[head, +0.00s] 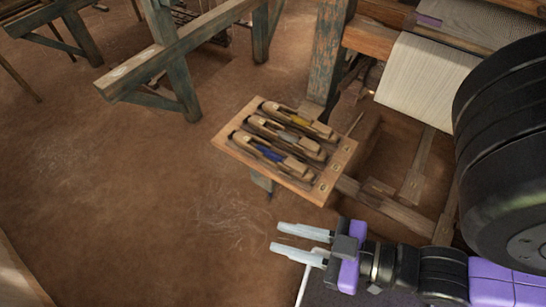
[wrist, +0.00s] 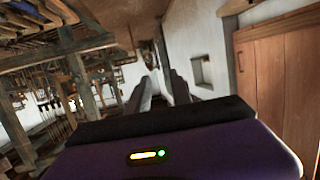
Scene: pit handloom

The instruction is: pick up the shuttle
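Three wooden shuttles lie side by side on a small wooden tray (head: 318,190) in the head view. The far shuttle (head: 300,120) has yellow thread, the middle shuttle (head: 285,137) pale thread, and the near shuttle (head: 272,155) blue thread. My gripper (head: 279,238) is in front of the tray, nearer the camera, and points left. Its two pale fingers are apart with nothing between them. The fingers also show in the wrist view (wrist: 162,88), where no shuttle is seen.
The loom post (head: 325,50) stands just behind the tray, with pale cloth (head: 425,80) to its right. Wooden beams (head: 410,215) frame a pit right of the tray. A wooden trestle (head: 170,60) stands at upper left. The earthen floor (head: 120,190) left of the tray is clear.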

